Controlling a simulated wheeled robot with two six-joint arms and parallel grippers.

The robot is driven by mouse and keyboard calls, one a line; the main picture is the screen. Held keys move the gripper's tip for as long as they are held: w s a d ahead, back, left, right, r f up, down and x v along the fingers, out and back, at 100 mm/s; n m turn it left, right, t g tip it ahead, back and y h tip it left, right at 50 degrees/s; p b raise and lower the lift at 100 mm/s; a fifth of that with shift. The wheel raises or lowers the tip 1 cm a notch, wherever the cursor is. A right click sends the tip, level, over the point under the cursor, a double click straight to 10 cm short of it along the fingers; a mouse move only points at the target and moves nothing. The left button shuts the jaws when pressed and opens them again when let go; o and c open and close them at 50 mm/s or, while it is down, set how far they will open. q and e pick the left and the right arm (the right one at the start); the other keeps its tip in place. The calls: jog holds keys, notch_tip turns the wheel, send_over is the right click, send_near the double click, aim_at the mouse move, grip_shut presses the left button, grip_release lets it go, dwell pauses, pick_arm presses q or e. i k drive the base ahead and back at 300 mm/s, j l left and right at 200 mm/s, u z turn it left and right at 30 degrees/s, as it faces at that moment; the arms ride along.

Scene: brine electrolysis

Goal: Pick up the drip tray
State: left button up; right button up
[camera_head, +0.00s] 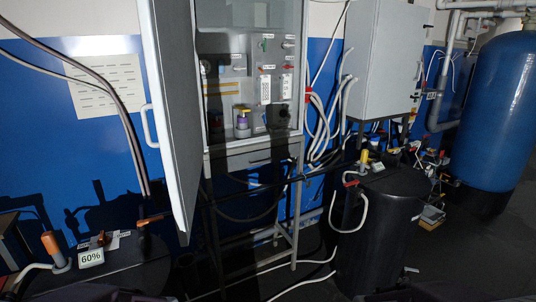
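I cannot make out a drip tray for certain in this view. An open grey cabinet (254,150) stands on a metal frame in the middle, its tall door (175,110) swung out to the left. Inside it are labelled switches and a small bottle with a yellow top and purple body (242,122) at the bottom. Neither of my grippers shows.
A black tank (378,235) with pipes and a hose stands right of the frame. A closed grey box (385,60) and a large blue tank (495,110) are at right.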

aim_at(276, 131)
jog(key=i, duration=0.15)
jog(key=u, duration=2.65)
jog(key=z, duration=2.75)
jog(key=i+l+u, duration=0.15)
jog(key=i, duration=0.2)
